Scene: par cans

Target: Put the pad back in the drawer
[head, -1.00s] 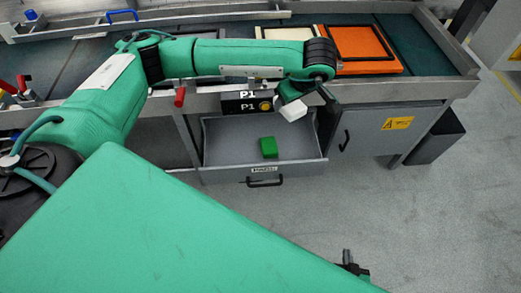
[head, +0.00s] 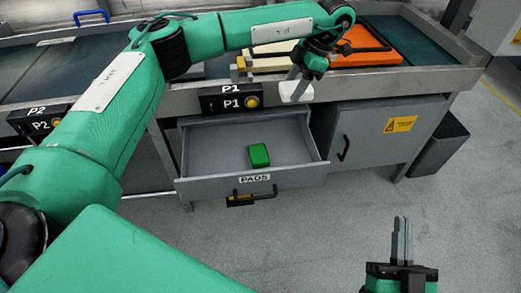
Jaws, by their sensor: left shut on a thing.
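The open grey drawer (head: 215,155), labelled PADS, sticks out below the bench. A green block-shaped pad (head: 259,155) lies on its floor, right of the middle. My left gripper (head: 296,75) is shut on a white pad (head: 295,91) and holds it above the drawer's back right, by the bench's front edge. The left arm partly hides the fingers. My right gripper (head: 402,240) is at the lower right, away from the drawer, with its fingers pointing up close together and nothing seen between them.
A grey cabinet (head: 375,145) with a yellow warning label stands right of the drawer, then a dark bin (head: 440,145). An orange tray (head: 375,53) and a cream tray (head: 275,63) sit on the bench. The black P1 sign (head: 229,102) is above the drawer. The floor in front is clear.

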